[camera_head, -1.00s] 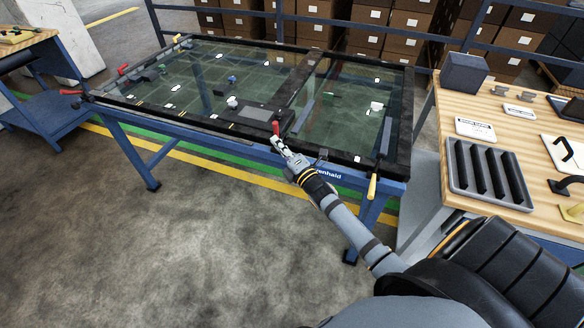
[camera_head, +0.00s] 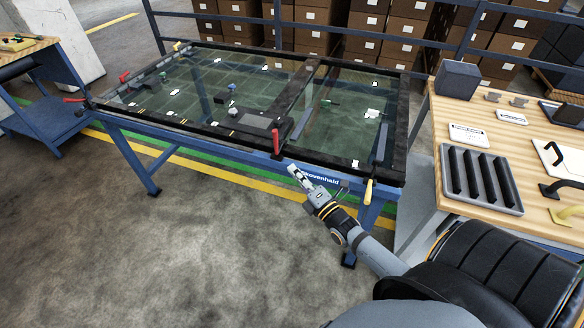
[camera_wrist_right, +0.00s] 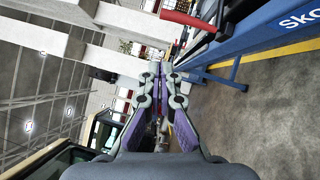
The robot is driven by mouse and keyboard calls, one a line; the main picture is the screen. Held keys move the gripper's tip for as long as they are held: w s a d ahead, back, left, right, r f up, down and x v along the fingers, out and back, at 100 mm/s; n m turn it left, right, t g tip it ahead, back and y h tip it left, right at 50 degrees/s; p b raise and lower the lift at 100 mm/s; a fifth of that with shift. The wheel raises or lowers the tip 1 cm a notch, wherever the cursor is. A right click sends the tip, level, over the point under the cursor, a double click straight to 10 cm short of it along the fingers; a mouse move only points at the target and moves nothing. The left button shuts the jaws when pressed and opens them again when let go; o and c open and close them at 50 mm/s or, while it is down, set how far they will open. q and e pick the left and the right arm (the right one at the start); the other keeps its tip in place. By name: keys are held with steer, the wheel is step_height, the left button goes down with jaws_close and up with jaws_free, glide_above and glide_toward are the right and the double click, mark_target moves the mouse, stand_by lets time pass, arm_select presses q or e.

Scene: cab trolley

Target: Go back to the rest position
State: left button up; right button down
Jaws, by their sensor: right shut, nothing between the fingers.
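My right gripper (camera_head: 294,171) is in front of the near edge of the glass-topped blue table (camera_head: 225,146), apart from it. The gripper is shut and empty. The right wrist view also shows its closed fingers (camera_wrist_right: 160,75), with the blue table frame (camera_wrist_right: 245,40) and a red handle (camera_wrist_right: 190,20) beyond them. A red-handled clamp (camera_head: 276,141) stands on the table's near edge, just beyond the gripper. My left gripper does not show.
A wooden workbench (camera_head: 480,105) with a grey slotted tray (camera_head: 482,178) and a dark box (camera_head: 457,79) stands at the right. A yellow-handled clamp (camera_head: 368,191) hangs at the table's near right corner. Open concrete floor (camera_head: 200,260) lies in front.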

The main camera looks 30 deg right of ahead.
steer(key=s+d+f+m+g+h, duration=0.1)
steer(key=s+f+m+g, duration=0.3)
steer(key=f, duration=0.8)
steer(key=s+d+f+m+g+h, duration=0.15)
steer(key=s+f+m+g, duration=0.35)
steer(key=f, duration=0.6)
steer(key=s+d+f+m+g+h, duration=0.15)
steer(key=s+f+m, duration=0.3)
steer(key=f, duration=0.75)
steer(key=s+a+f+m+g, duration=0.2)
steer(key=s+f, duration=0.2)
steer(key=s, duration=0.5)
steer(key=s+a+f+m+g, duration=0.1)
steer(key=s+f+m+g, duration=0.2)
steer(key=s, duration=0.6)
steer(key=s+a+f+m+g+y, duration=0.1)
steer(key=s+a+f+m+g, duration=0.1)
steer(key=s+f, duration=0.5)
steer(key=shift+s+a+f+m+g, duration=0.3)
steer(key=shift+s+m+g, duration=0.2)
steer(key=shift+s, duration=0.55)
